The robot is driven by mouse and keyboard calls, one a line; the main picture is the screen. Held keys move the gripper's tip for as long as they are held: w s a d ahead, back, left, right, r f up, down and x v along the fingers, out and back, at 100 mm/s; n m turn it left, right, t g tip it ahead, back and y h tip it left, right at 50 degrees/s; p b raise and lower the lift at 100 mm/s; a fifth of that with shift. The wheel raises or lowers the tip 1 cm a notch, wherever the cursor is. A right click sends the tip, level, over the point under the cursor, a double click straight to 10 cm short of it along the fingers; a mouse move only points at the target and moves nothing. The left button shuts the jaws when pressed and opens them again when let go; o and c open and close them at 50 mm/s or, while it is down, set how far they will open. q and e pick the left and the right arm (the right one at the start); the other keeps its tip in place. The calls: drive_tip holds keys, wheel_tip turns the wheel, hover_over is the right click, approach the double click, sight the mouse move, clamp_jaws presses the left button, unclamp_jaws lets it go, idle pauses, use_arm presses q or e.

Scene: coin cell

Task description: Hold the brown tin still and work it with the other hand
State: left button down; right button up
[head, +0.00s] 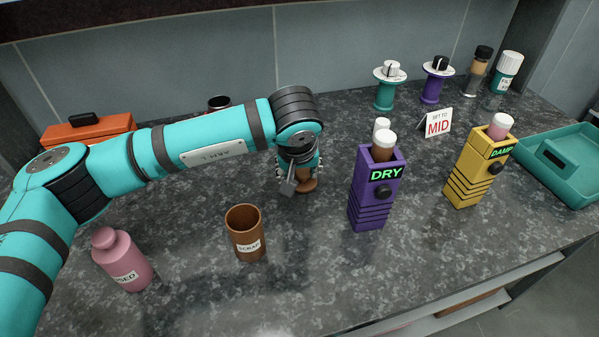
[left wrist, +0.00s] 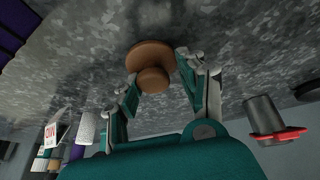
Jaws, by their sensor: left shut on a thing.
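The brown tin (head: 307,184) stands on the dark stone counter, partly hidden behind my left gripper (head: 298,180). In the left wrist view the brown tin (left wrist: 150,54) shows as a wide round part with a smaller round part, between the fingertips of my left gripper (left wrist: 155,78). My left gripper is shut on it. The tin looks upright and in contact with the counter. My right gripper is in neither view.
A brown SCRAP cup (head: 246,236) and a pink bottle (head: 123,260) stand in front. The purple DRY holder (head: 372,200) is close on the right, the yellow DAMP holder (head: 466,180) beyond it. A MID sign (head: 435,122) and teal tray (head: 560,190) are farther right.

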use_arm(q)
drive_tip(key=shift+f, duration=0.35)
drive_tip(key=shift+f, duration=0.1)
drive_tip(key=c, duration=0.7)
unclamp_jaws()
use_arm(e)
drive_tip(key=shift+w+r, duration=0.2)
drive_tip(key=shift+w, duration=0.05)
